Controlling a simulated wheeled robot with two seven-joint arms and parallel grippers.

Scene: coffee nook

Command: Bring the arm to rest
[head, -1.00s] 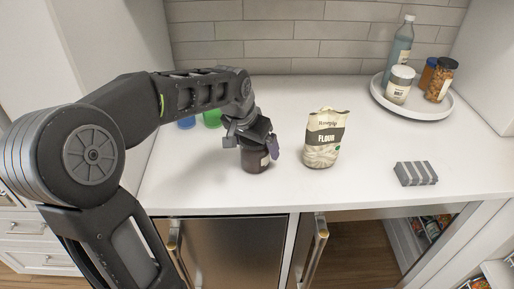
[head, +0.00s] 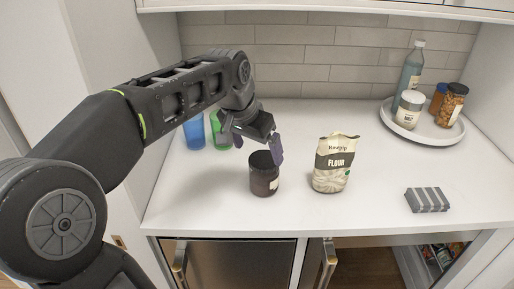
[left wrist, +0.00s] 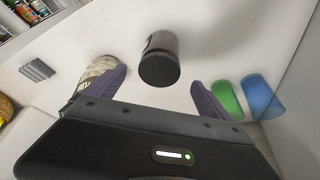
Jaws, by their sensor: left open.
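My left gripper (head: 256,142) is open and empty above a dark jar (head: 264,176) with a black lid. The jar stands upright on the white counter (head: 210,208). In the left wrist view, the jar (left wrist: 160,62) shows beyond the gap between the two fingertips (left wrist: 158,88), apart from both. My left arm reaches in from the left in the head view. My right gripper is not in view.
A flour bag (head: 333,164) stands right of the jar. A grey striped block (head: 427,200) lies farther right. A round white tray (head: 420,134) holds a bottle and several jars. Blue (head: 194,132) and green (head: 220,130) cups stand behind my arm. An open cabinet door is below.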

